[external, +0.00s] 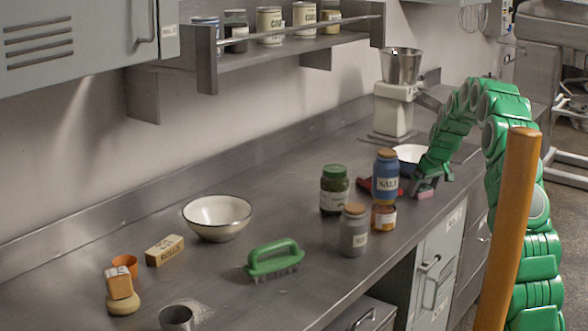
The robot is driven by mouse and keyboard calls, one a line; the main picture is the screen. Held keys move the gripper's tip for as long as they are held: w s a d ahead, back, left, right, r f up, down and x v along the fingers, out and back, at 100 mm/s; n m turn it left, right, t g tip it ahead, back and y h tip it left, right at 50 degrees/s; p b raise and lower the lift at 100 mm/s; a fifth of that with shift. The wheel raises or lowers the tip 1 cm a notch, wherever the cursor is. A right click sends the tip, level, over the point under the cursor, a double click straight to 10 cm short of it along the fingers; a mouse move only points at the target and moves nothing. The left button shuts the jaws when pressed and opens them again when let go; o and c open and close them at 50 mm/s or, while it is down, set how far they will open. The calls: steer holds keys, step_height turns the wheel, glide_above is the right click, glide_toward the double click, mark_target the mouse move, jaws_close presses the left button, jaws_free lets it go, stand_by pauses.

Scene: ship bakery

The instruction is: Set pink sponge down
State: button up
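The pink sponge (427,192) shows as a small pink patch at my gripper, near the front edge of the steel counter at the right. My gripper (428,187) points down over the counter, with its dark fingers around or beside the sponge. The picture is too small to tell whether the fingers are closed on it or whether it touches the counter. Part of the sponge is hidden by the gripper.
Left of my gripper stand a blue salt jar (386,172), an amber jar (383,216), a green jar (334,190) and a grey jar (353,231). A white bowl (410,155) and a grinder (395,105) are behind. A green brush (274,262) lies further left.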

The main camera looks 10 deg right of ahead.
steer(key=shift+r, duration=0.15)
steer(key=v, duration=1.2)
steer(key=s+a+r+m+g, duration=0.1)
steer(key=s+a+r, duration=0.25)
steer(key=s, duration=0.85)
steer(key=s+a+r+g, duration=0.1)
steer(key=s+a+r, duration=0.25)
steer(key=s, duration=0.85)
steer(key=s+f+m+g, duration=0.1)
steer(key=s+g, duration=0.1)
steer(key=s, duration=1.4)
steer(key=s+f+m+g+h, duration=0.1)
steer(key=s+m, duration=0.1)
steer(key=s, duration=1.4)
steer(key=shift+s+a+f+m+g+h, duration=0.2)
steer(key=shift+s+f+m+g+h, duration=0.1)
steer(key=shift+s+f+g, duration=0.1)
